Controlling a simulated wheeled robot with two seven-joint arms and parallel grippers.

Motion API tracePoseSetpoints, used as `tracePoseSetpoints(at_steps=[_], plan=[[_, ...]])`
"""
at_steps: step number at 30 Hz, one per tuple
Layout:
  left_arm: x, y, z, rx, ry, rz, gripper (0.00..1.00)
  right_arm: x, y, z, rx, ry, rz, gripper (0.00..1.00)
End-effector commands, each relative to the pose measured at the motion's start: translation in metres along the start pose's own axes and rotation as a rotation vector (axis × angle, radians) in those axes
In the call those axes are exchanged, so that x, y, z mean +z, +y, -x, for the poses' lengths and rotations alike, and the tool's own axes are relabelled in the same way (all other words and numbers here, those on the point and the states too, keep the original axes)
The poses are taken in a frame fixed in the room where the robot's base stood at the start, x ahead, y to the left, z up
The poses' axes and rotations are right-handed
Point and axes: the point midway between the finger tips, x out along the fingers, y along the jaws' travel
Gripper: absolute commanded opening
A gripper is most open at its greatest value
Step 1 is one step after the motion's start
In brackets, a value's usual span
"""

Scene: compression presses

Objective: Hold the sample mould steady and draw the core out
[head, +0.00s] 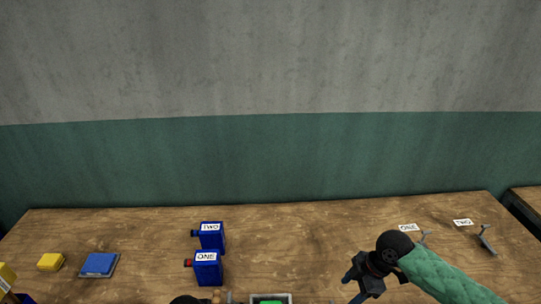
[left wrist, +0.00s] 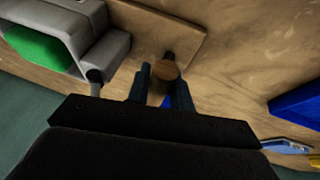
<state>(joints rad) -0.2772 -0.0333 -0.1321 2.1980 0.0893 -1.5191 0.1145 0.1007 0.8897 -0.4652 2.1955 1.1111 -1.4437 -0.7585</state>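The mould (head: 285,298), a grey block with a green sample (head: 268,301), is cut off by the bottom edge of the head view. In the left wrist view, the mould (left wrist: 104,55) and green sample (left wrist: 38,47) are at upper left. A round wooden knob (left wrist: 165,71) lies between the dark fingers of my left gripper (left wrist: 166,85), beside the mould; it also shows in the head view (head: 216,296). Whether the fingers press on it I cannot tell. My right gripper (head: 359,285) is open and empty above the table, right of the mould.
Blue bottle-like blocks labelled TWO (head: 212,240) and ONE (head: 208,271) stand left of centre. A yellow block (head: 50,262) and a blue pad (head: 99,264) lie farther left. Cards marked ONE (head: 408,228) and TWO (head: 462,223) and a grey stand (head: 487,241) are right. The back middle is clear.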

Motion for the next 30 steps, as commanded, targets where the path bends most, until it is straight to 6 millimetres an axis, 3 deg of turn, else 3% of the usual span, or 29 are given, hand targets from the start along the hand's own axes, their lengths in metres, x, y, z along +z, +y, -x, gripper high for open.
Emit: tracePoseSetpoints(at_steps=[1, 3, 4, 16, 30], plan=[[0.000, 0.000, 0.000, 0.001, 0.000, 0.000, 0.31, 0.000, 0.000, 0.000, 0.000, 0.000, 0.000, 0.58], [0.000, 0.000, 0.000, 0.001, 0.000, 0.000, 0.45, 0.000, 0.000, 0.000, 0.000, 0.000, 0.000, 0.58], [0.000, 0.000, 0.000, 0.001, 0.000, 0.000, 0.47, 0.000, 0.000, 0.000, 0.000, 0.000, 0.000, 0.58], [0.000, 0.000, 0.007, 0.000, 0.001, 0.000, 0.47, 0.000, 0.000, 0.000, 0.000, 0.000, 0.000, 0.58], [-0.001, 0.000, 0.090, 0.000, 0.002, -0.001, 0.47, 0.000, 0.000, 0.000, 0.000, 0.000, 0.000, 0.58]])
